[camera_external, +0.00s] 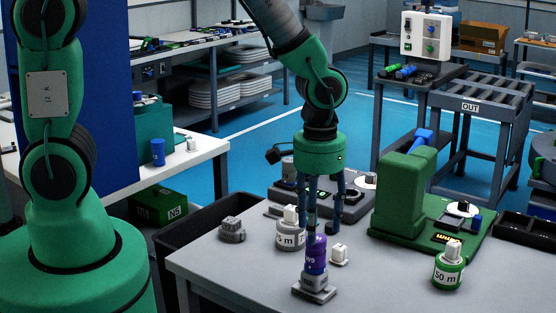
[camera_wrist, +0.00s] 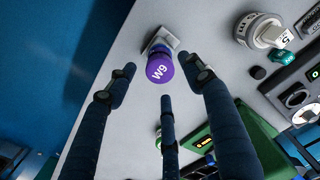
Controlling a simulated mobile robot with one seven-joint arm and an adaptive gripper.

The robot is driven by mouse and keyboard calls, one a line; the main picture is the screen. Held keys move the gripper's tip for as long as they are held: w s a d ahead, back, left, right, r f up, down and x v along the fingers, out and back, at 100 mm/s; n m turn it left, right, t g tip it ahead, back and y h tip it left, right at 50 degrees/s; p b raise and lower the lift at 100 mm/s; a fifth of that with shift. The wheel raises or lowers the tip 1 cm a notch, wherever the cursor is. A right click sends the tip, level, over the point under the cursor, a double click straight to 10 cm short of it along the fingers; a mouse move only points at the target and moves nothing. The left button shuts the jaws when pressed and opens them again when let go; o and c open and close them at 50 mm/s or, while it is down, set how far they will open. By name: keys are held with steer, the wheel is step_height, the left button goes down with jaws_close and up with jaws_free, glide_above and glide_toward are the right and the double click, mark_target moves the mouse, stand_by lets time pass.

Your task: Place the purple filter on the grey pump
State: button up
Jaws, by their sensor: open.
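The purple filter (camera_external: 316,256), a cylinder marked W9, stands upright on a small grey block-like base (camera_external: 314,291) near the table's front; this may be the grey pump. In the wrist view the filter (camera_wrist: 159,68) shows its marked top, with the grey base (camera_wrist: 160,42) behind it. My gripper (camera_external: 324,228) hangs fingers-down just above and around the filter's top. In the wrist view its three dark fingers (camera_wrist: 158,78) are spread, with the filter showing between their tips. I cannot tell whether any finger touches it.
A grey knobbed part (camera_external: 232,230) and a white-topped dial (camera_external: 289,236) stand to the left. A small white part (camera_external: 339,254) is close at right. A green machine (camera_external: 405,200) and green-white dial (camera_external: 448,268) stand further right. The front left table is clear.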

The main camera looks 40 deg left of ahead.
step_height(320, 180, up, 6)
steer(key=shift+f+p, duration=0.1)
steer(key=shift+p, duration=0.35)
stand_by(0.5)
steer(key=w+a+r+n+t+h, duration=0.1)
steer(key=w+a+r+t, duration=0.1)
steer(key=a+r, duration=1.4)
steer(key=s+a+r+t, duration=0.1)
steer(key=s+a+r, duration=0.3)
steer(key=a, duration=0.4)
steer(key=s+a+r+n+t+y, duration=0.1)
steer(key=s+a+r+t, duration=0.1)
steer(key=s+a+r, duration=0.3)
steer(key=a+r, duration=0.1)
steer(key=a, duration=0.2)
steer(key=shift+r+t, duration=0.3)
